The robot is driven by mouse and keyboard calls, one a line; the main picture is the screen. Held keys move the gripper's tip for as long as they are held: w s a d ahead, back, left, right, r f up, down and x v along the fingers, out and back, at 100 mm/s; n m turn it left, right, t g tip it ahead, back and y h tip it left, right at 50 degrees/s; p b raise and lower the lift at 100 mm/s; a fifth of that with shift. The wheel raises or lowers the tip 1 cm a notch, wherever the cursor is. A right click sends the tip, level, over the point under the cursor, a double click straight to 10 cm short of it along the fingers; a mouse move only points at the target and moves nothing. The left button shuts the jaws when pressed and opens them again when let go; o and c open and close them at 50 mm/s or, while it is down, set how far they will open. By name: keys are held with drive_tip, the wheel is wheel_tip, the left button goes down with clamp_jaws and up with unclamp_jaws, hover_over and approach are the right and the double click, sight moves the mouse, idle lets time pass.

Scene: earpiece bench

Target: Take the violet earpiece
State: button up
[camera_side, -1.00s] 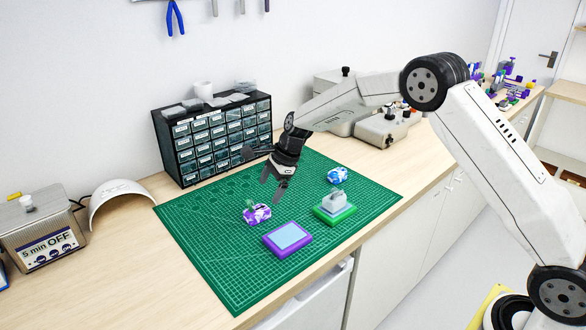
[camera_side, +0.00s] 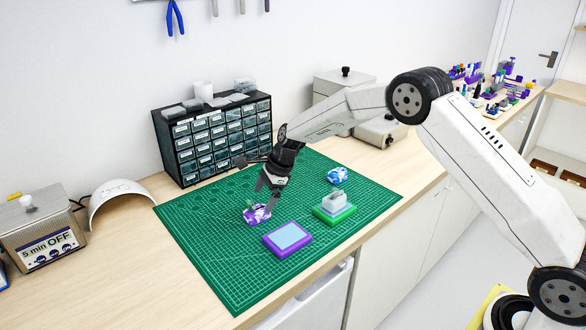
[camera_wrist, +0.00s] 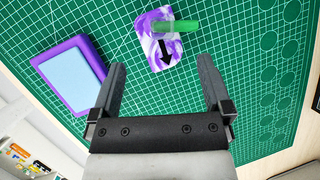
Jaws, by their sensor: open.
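The violet earpiece (camera_side: 257,214) is a small violet-and-white marbled piece lying on the green cutting mat (camera_side: 215,262). In the wrist view the earpiece (camera_wrist: 161,50) lies ahead of the fingertips, with a black arrow on its face and a green stub across it. My gripper (camera_side: 267,193) is open and empty, just above and beside the earpiece in the side view. In the wrist view its two fingers (camera_wrist: 163,78) are apart, with the earpiece beyond the gap between them.
A violet-rimmed pad with a light blue top (camera_side: 288,239) lies close to the earpiece. A green-based block with a grey piece (camera_side: 335,207) and a blue-white marbled piece (camera_side: 338,175) lie farther right. A drawer cabinet (camera_side: 213,139) stands behind. The mat's front left is clear.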

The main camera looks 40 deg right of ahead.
sight(258, 209)
drive_tip(key=shift+x, duration=2.35)
drive_tip(key=c, duration=1.3)
drive_tip(key=shift+c, duration=0.2)
drive_tip(key=shift+r, duration=0.9)
clamp_jaws()
drive_tip(key=s+d+r, duration=0.1)
drive_tip(key=s+r, duration=1)
drive_tip(key=s, duration=0.3)
